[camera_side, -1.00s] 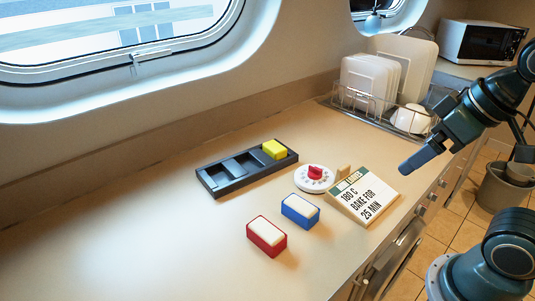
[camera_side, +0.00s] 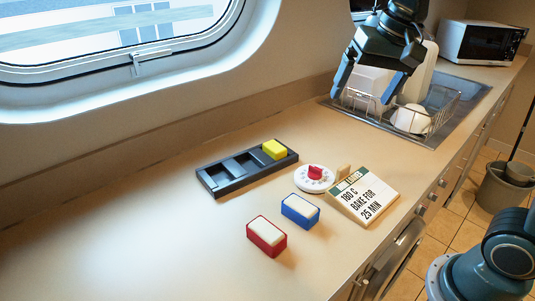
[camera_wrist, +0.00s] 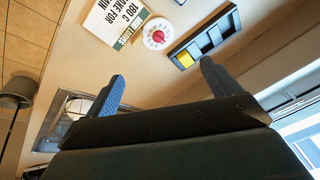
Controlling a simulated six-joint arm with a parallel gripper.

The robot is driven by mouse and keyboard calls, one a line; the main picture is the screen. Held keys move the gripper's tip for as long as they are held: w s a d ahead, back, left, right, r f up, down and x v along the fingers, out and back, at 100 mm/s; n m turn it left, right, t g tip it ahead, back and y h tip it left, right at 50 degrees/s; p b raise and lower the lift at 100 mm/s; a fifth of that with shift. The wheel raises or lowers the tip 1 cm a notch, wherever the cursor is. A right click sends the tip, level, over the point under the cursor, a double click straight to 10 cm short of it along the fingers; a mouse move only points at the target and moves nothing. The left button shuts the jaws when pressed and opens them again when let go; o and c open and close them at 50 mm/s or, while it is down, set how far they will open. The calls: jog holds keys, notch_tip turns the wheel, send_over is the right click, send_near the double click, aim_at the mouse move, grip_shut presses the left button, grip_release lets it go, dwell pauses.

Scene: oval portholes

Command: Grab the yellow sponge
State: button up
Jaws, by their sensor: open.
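The yellow sponge (camera_side: 274,149) sits in the right-hand compartment of a dark three-slot tray (camera_side: 233,184) on the counter. In the wrist view the yellow sponge (camera_wrist: 185,60) shows in the tray's near end, close to one fingertip in the picture. My gripper (camera_side: 366,88) is open and empty. It hangs in the air in front of the dish rack, up and to the right of the tray, clear of the sponge. Both blue fingers of my gripper (camera_wrist: 160,85) show apart in the wrist view.
A white dial with a red knob (camera_side: 314,178) and a recipe sign (camera_side: 362,195) stand right of the tray. A blue-and-white block (camera_side: 300,210) and a red-and-white block (camera_side: 267,236) lie in front. A dish rack with a white bowl (camera_side: 410,119) is behind. The left counter is clear.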

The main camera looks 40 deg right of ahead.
jog(key=w+f+m+g, duration=0.15)
jog(key=w+m, duration=0.45)
jog(key=w, duration=0.8)
jog(key=m+g, duration=0.2)
jog(key=m, duration=0.4)
send_over(275, 146)
notch_tip(275, 146, down, 8)
jog(key=shift+w+a+f+m, duration=0.2)
jog(key=shift+w+f+m, duration=0.15)
jog(key=shift+f, duration=0.1)
jog(key=shift+f, duration=4.3)
jog(key=shift+f, duration=0.1)
jog(key=shift+s+d+f, duration=0.1)
jog(key=shift+s+f, duration=0.05)
jog(key=shift+f, duration=1.1)
jog(key=shift+s+d+f, duration=0.1)
jog(key=shift+f, duration=1.15)
